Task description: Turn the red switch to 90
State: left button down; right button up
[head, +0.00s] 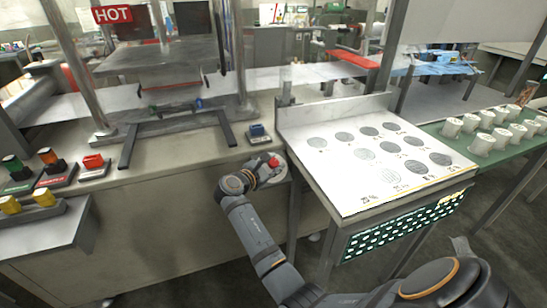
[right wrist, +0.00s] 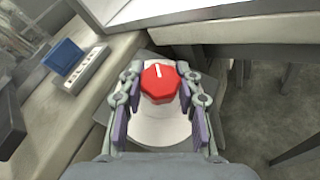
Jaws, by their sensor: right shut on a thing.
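The red switch (right wrist: 160,84) is an eight-sided knob with a white pointer mark, on a pale round base (right wrist: 158,128). In the right wrist view the mark points up and slightly left. My right gripper (right wrist: 160,90) has its fingers on both sides of the knob and is shut on it. In the head view the red switch (head: 273,162) shows at the front edge of the bench, just past my right gripper (head: 264,170). Any numbers around the switch cannot be made out. My left gripper is not in view.
A blue switch (head: 258,131) stands just behind the red one. A black bracket frame (head: 178,124) lies to its left. A white panel with grey discs (head: 375,202) is close on the right. More coloured buttons (head: 48,157) sit at the far left.

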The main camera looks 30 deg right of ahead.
jog(key=m+g+p, duration=0.1)
jog(key=m+g, duration=0.1)
jog(key=m+g+p, duration=0.1)
jog(key=g, duration=0.1)
jog(key=shift+r+m+y, duration=0.2)
jog(key=shift+m+y, duration=0.2)
jog(key=shift+f+m+g+y+p, duration=0.1)
jog(key=shift+m+g+y+p, duration=0.3)
jog(key=shift+m+g, duration=0.7)
jog(key=shift+s+f+m+g+y, duration=0.15)
jog(key=shift+m+g+y, duration=0.25)
jog(key=shift+m+g, duration=0.25)
jog(key=shift+m, duration=0.25)
jog(key=o, duration=1.2)
jog(key=shift+a, duration=0.25)
jog(key=v, duration=1.1)
jog(key=shift+w+a+r, duration=0.1)
jog(key=shift+w+r, duration=0.15)
jog(key=shift+r, duration=0.1)
